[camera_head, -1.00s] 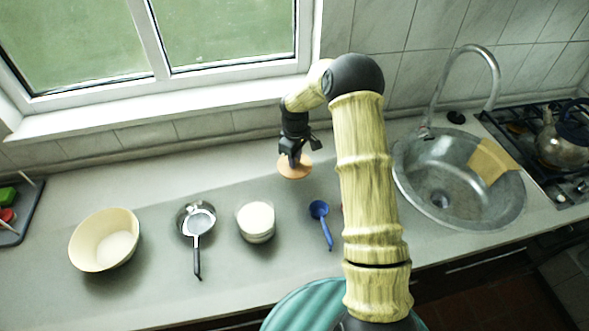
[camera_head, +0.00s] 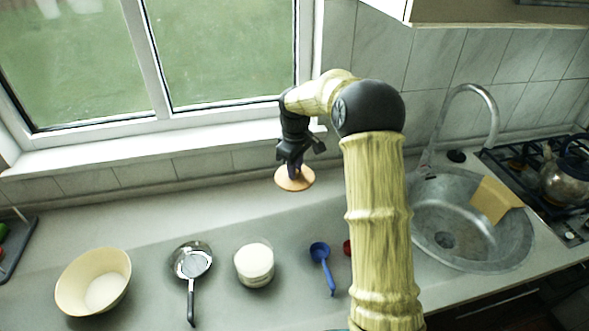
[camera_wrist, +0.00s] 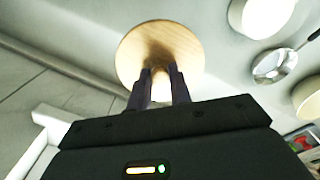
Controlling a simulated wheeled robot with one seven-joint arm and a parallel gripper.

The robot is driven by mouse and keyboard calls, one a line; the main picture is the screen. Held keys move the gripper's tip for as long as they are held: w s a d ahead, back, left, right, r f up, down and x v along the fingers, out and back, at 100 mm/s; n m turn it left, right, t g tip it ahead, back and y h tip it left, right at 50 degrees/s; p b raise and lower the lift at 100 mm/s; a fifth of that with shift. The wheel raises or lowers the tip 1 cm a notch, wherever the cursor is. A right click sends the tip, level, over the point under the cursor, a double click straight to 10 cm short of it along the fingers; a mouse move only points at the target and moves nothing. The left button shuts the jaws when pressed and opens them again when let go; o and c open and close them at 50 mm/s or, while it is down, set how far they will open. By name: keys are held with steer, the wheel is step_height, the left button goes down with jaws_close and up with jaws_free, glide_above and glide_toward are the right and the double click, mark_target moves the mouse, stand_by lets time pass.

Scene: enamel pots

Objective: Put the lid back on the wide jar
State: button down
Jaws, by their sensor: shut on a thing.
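My gripper (camera_head: 293,170) is shut on the round wooden lid (camera_head: 303,181) and holds it above the back of the counter. The wrist view shows the lid's pale round disc (camera_wrist: 185,50) at my fingertips (camera_wrist: 160,72); the grasped part is mostly hidden by the fingers. The wide jar (camera_head: 255,264), a short whitish cylinder, stands upright on the counter, in front of and a little left of the lid. The jar also shows at the top right of the wrist view (camera_wrist: 262,14). The lid and jar are apart.
Left of the jar are a small dark-handled pan (camera_head: 191,262) and a cream bowl (camera_head: 94,283). A blue spoon (camera_head: 321,266) lies right of it, with a red thing (camera_head: 347,247) beyond. The sink (camera_head: 470,225) is at right. The window wall is close behind my gripper.

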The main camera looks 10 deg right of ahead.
steer(key=shift+s+f+m+p, duration=0.3)
steer(key=shift+m+p, duration=0.2)
steer(key=shift+p, duration=0.6)
steer(key=s+f+m+p, duration=0.6)
steer(key=s+m+p, duration=0.2)
steer(key=p, duration=0.2)
steer(key=shift+p, duration=0.35)
steer(key=shift+a+r, duration=0.1)
